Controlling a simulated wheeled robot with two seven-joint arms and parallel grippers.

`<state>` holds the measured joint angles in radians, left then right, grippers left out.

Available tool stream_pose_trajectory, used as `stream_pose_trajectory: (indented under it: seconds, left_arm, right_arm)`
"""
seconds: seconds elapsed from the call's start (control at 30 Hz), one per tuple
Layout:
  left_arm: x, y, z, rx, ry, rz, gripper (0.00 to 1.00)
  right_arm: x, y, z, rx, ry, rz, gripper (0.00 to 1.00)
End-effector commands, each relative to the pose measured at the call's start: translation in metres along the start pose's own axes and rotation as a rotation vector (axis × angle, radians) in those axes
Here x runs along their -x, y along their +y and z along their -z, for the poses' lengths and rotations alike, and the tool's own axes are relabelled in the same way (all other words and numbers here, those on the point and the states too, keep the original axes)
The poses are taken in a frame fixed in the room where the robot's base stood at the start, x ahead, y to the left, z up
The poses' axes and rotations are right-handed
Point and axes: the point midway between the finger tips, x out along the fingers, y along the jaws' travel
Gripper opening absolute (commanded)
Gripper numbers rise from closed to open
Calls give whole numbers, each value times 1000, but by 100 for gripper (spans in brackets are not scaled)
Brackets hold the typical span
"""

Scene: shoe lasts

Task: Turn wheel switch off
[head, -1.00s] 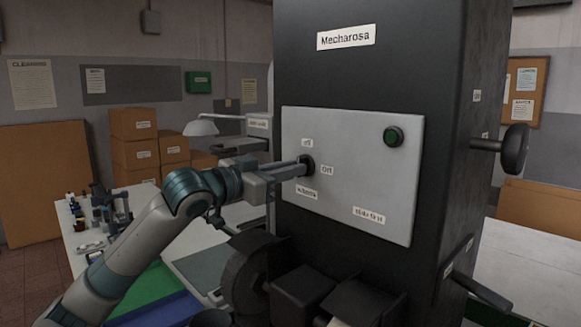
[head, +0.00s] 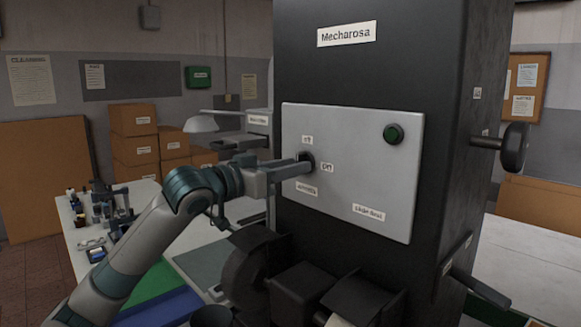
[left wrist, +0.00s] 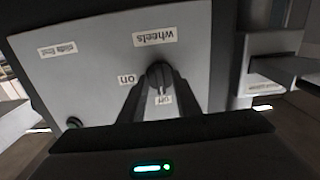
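The wheel switch (head: 306,160) is a small dark round knob on the light grey panel (head: 350,140) of the black machine. An "off" label is above it, an "on" label to its right and a "wheels" label below. My left gripper (head: 300,164) reaches it from the left. In the left wrist view the panel appears upside down; the fingers lie on both sides of the knob (left wrist: 160,75) and look shut on it. The knob's pale mark points towards the "off" label (left wrist: 164,99). The fingers partly hide the knob in the head view. My right gripper is out of view.
A green button (head: 393,134) is on the panel's upper right. A black handwheel (head: 515,147) and a lever (head: 480,288) stick out on the machine's right side. A white table (head: 75,232) with small items stands left.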

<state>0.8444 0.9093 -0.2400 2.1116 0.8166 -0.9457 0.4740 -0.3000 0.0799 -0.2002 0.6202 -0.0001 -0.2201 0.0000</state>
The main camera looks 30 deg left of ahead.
Motion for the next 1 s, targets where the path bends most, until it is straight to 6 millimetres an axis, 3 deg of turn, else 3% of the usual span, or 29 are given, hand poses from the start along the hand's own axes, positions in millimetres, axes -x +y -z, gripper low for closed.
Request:
stream_pose_trajectory:
  seconds: [0.47,0.67,1.0]
  left_arm:
    - [11,-1,0,-2,4,1,30]
    - [37,-1,-2,-5,4,3,30]
    - [98,-2,-5,-4,1,4,30]
  right_arm:
    - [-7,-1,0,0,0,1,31]
    - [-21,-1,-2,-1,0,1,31]
    - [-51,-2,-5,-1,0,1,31]
